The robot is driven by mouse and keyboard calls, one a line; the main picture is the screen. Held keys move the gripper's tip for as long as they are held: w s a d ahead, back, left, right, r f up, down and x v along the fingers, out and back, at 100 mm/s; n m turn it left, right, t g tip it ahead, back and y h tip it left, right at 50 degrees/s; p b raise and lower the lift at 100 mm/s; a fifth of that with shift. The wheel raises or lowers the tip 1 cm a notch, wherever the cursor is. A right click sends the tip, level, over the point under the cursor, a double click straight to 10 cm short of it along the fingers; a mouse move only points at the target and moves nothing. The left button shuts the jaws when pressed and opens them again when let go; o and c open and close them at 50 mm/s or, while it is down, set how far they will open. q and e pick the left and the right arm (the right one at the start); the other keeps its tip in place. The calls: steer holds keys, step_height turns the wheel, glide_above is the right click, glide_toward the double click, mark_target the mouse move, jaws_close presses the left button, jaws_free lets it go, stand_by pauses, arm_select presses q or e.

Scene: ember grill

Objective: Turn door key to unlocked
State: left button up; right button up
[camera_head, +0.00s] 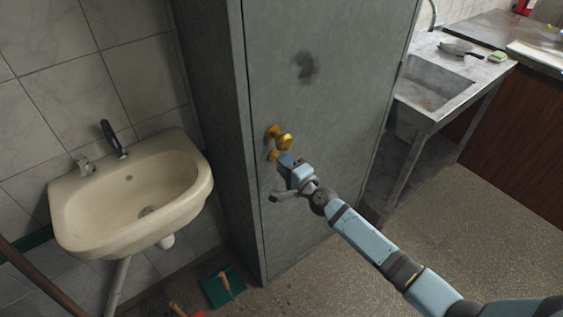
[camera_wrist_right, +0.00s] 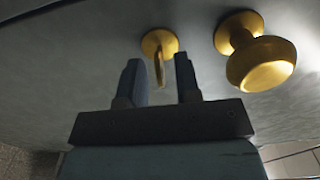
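The brass key (camera_wrist_right: 159,72) stands out from a round brass lock plate (camera_wrist_right: 158,43) on the grey cabinet door (camera_head: 330,110). In the right wrist view the key shows nearly edge-on. My right gripper (camera_wrist_right: 160,75) is open, with one finger on each side of the key and a gap on both sides. In the head view my right gripper (camera_head: 284,160) is at the lock, just below the brass knob (camera_head: 285,142), and hides part of the key. The knob also shows in the right wrist view (camera_wrist_right: 262,64), right of the fingers. My left gripper is not in view.
A cream washbasin (camera_head: 135,190) hangs on the tiled wall left of the cabinet. A green dustpan (camera_head: 222,287) lies on the floor at the cabinet's foot. The floor at right is clear.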

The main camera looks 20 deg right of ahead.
steer(key=shift+w+a, duration=0.25)
steer(key=shift+w, duration=0.45)
jaws_close()
